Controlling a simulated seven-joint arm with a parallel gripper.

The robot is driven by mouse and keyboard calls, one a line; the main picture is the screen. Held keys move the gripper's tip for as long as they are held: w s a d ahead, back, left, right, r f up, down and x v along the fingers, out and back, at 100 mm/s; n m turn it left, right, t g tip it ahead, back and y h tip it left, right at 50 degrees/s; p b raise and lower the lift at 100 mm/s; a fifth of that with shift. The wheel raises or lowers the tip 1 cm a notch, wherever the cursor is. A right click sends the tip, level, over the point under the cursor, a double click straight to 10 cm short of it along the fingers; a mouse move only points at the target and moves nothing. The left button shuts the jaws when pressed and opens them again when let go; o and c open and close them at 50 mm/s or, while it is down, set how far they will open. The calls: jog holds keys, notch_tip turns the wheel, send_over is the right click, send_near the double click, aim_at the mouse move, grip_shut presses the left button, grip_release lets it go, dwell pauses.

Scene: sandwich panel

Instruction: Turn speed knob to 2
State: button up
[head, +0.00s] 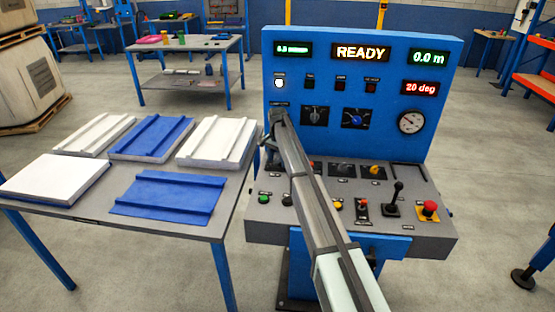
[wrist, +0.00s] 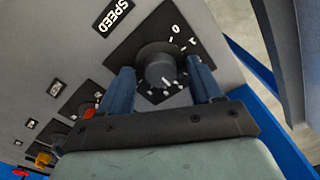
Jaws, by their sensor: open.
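The speed knob (wrist: 158,70) is a dark round knob on a black dial plate (wrist: 138,45) with white marks, beside a label reading SPEED (wrist: 114,15). The figures 0 and 1 show on the dial; the other marks are partly covered or too small to read. My gripper (wrist: 160,77) is open, with one blue finger on each side of the knob. I cannot tell whether the fingers touch it. In the head view my gripper's end is at the left of the blue control panel (head: 390,55), and my arm hides the speed knob there.
A sloping grey console (head: 425,245) carries several buttons, a black lever (head: 396,195) and a red stop button (head: 429,208). The display (head: 361,52) reads READY. A table (head: 190,222) with blue and white panels stands close at the left.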

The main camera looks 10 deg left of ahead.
jog(key=c, duration=1.1)
jog(key=shift+o, duration=0.2)
jog(key=shift+n, duration=0.3)
jog(key=n, duration=0.5)
jog(key=shift+n, duration=0.3)
jog(key=n, duration=0.5)
jog(key=shift+n, duration=0.4)
